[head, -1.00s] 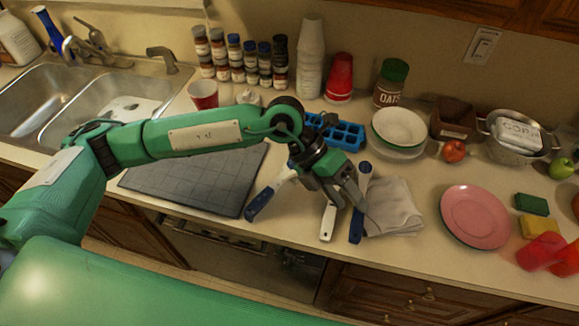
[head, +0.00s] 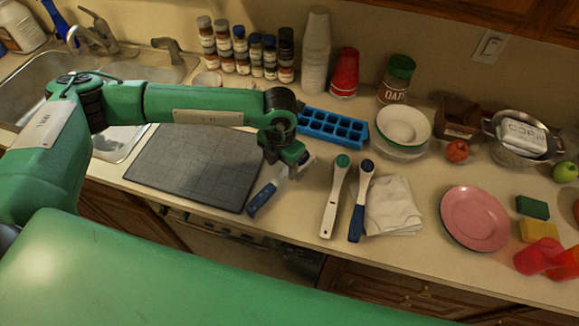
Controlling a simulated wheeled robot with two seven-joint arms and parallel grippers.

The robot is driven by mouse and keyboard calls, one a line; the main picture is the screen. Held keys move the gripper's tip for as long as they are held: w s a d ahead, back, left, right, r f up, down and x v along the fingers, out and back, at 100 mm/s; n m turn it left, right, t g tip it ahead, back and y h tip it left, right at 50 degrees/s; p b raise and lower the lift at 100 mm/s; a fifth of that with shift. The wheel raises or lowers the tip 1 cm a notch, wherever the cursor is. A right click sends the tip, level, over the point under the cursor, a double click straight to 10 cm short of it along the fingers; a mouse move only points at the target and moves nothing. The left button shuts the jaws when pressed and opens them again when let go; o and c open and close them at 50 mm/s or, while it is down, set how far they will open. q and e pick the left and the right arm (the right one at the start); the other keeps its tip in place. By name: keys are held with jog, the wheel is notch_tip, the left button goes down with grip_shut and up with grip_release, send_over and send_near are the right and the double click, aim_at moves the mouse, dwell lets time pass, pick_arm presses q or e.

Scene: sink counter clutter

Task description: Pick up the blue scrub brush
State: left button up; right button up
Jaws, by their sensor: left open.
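Two long-handled tools lie side by side on the counter right of the mat. One, the likely blue scrub brush (head: 357,212), has a blue handle, white neck and dark blue round end. The other is a white tool with a green round end (head: 333,205). A third blue-handled tool (head: 263,197) with a pale head lies at the mat's right edge. My left gripper (head: 291,170) is open over that tool's pale head and partly hides it; whether they touch is unclear. It is left of and apart from the two side-by-side tools. My right gripper is out of view.
A folded white cloth (head: 393,206) lies right beside the blue-handled brush. A blue ice tray (head: 333,129) and stacked bowls (head: 403,128) stand behind. A dark mat (head: 190,165) lies left, a pink plate (head: 475,218) right.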

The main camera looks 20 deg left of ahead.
aim_at(280, 177)
pick_arm(q)
jog(key=shift+s+a+f+p, duration=0.1)
jog(key=shift+s+f+p, duration=0.1)
jog(key=shift+f+p, duration=0.8)
jog(key=shift+s+a+f+p, duration=0.15)
jog(key=shift+f+p, duration=0.5)
jog(key=shift+f, duration=0.65)
jog(key=shift+d+f, duration=0.1)
jog(key=shift+f, duration=0.45)
jog(key=c, duration=1.2)
jog(key=shift+o, duration=0.2)
jog(key=shift+r, duration=0.15)
jog(key=shift+r, duration=0.25)
notch_tip(280, 177, up, 19)
jog(key=b, duration=0.6)
jog(key=shift+r+b, duration=0.15)
jog(key=shift+b, duration=0.25)
